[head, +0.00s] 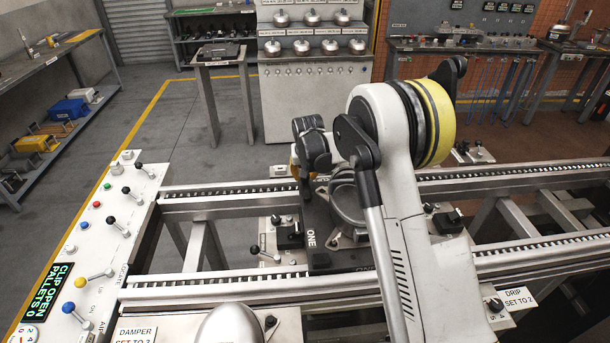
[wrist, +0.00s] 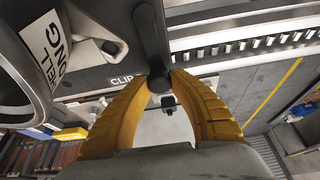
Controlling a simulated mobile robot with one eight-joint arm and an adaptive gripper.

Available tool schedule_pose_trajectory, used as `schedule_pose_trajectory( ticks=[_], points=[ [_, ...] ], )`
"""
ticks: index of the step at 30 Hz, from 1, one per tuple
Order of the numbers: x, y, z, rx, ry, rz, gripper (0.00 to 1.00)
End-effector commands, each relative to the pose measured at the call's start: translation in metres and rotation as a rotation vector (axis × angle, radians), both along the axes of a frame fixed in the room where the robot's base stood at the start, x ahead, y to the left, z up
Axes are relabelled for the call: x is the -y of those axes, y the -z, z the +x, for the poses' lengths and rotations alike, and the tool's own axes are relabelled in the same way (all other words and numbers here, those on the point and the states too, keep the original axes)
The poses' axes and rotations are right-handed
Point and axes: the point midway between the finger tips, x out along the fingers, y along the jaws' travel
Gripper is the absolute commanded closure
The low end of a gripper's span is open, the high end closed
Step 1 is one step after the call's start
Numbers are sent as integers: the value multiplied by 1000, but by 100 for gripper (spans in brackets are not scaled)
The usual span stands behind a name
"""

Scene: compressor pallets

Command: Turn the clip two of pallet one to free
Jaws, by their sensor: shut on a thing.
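Pallet one (head: 318,262), a dark plate marked ONE, sits on the roller conveyor with a grey compressor shell (head: 349,203) on it. In the wrist view a dark clip (wrist: 152,40) with a round end lies over the pallet edge beside a label that reads CLIP; its number is hidden. My gripper (wrist: 161,82) has its yellow fingertips closed around the clip's round end. In the head view my gripper (head: 295,160) is at the pallet's far edge, and my arm hides the clip and part of the shell.
The conveyor rails (head: 225,290) run left to right. A control panel (head: 88,255) with levers and buttons stands at left; its display (head: 52,290) reads CLIP OPEN PALLETS 0. A cabinet (head: 315,100) with several domed shells stands behind. Open floor lies beyond the conveyor.

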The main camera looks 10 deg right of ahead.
Motion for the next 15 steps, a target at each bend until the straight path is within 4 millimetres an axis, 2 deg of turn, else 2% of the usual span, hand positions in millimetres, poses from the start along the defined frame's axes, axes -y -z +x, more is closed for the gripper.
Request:
schedule_pose_trajectory(
  ticks=[10,11,12,15],
  points=[
    [0,1,-1,-3,2,1,100],
    [0,1,-1,-3,2,1,66],
    [0,1,-1,-3,2,1,53],
    [0,1,-1,-2,1,1,51]
  ],
)
